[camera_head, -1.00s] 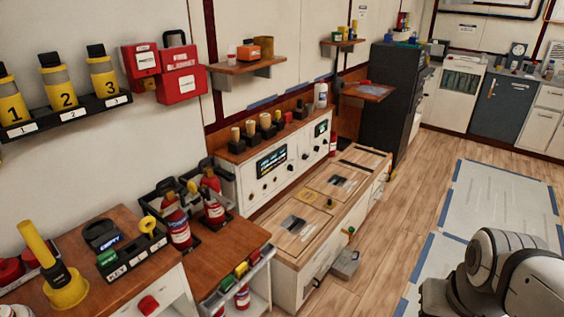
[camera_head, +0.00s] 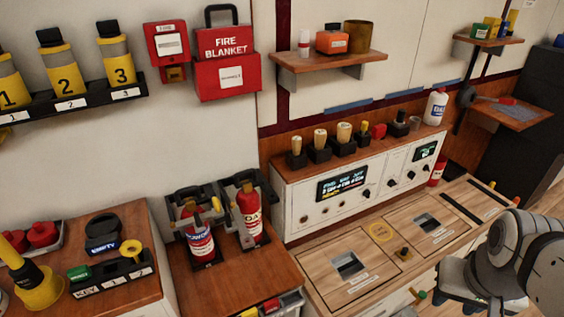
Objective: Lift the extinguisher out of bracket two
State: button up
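Two red extinguishers stand side by side in dark brackets on the wooden counter at lower centre. The left extinguisher (camera_head: 200,243) has a blue-and-white label, and the right extinguisher (camera_head: 250,212) has a pale label with partly legible lettering. Both are upright with dark tops. A dark bracket backing (camera_head: 222,196) shows behind and between them. I cannot read a bracket number. Part of my arm shows at the lower right, well away from the extinguishers. My gripper's fingers are not visible.
Yellow numbered canisters (camera_head: 66,76) stand on a wall rack at upper left. A red fire blanket box (camera_head: 227,76) hangs above the extinguishers. A white control panel (camera_head: 345,190) stands to their right. A key tray (camera_head: 115,277) sits on the left counter.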

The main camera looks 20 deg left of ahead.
aim_at(248, 199)
jog(key=u, duration=0.4)
jog(key=i, duration=0.6)
jog(key=u, duration=0.3)
jog(key=k, duration=0.8)
jog(key=u, duration=0.15)
jog(key=i, duration=0.8)
jog(key=z, duration=0.05)
